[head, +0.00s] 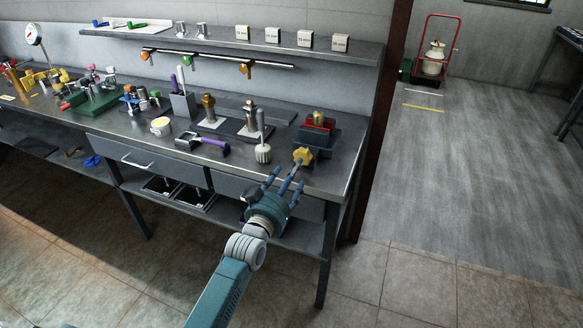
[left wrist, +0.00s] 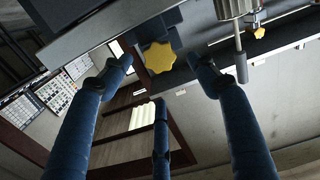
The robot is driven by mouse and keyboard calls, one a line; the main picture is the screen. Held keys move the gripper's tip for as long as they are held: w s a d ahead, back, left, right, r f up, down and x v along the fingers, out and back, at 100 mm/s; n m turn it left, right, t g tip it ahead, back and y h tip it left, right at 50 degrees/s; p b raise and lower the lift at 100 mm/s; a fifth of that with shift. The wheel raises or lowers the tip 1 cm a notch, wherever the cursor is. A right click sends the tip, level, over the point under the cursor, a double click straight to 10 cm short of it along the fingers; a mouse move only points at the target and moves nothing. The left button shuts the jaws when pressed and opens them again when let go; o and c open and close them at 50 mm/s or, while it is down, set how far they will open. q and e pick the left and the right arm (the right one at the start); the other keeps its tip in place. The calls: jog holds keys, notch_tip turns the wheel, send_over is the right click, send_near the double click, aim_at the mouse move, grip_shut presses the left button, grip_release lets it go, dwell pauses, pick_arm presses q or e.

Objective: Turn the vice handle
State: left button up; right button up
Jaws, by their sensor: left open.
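The vice (head: 317,139) is a dark block with red jaws near the right end of the bench, and a brass-coloured part stands in it. Its handle is a yellow star-shaped knob (head: 303,156) on the front. My left gripper (head: 286,176) is open in front of the knob, fingers pointing at it. In the left wrist view the knob (left wrist: 159,57) appears between the two upper fingertips of the gripper (left wrist: 161,68), with a third finger below. No finger clearly touches it. My right gripper is not in view.
A white ribbed tool (head: 263,153) stands left of the vice, and a purple-handled tool (head: 203,144) lies further left. A drawer front (head: 152,160) lies below. The floor on the right (head: 470,180) is clear.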

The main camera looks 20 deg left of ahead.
aim_at(303, 156)
pick_arm(q)
jog(key=w+b, duration=0.2)
jog(key=w, duration=0.1)
jog(key=w+b, duration=0.2)
jog(key=w, duration=0.2)
jog(key=shift+w+d+f+b, duration=0.15)
jog(key=shift+d+b, duration=0.05)
jog(key=shift+b, duration=0.15)
jog(key=shift+w, duration=0.4)
jog(key=shift+r, duration=0.2)
jog(key=c, duration=1.2)
jog(key=shift+o, duration=0.2)
jog(key=shift+r+m, duration=0.15)
jog(key=shift+m, duration=0.25)
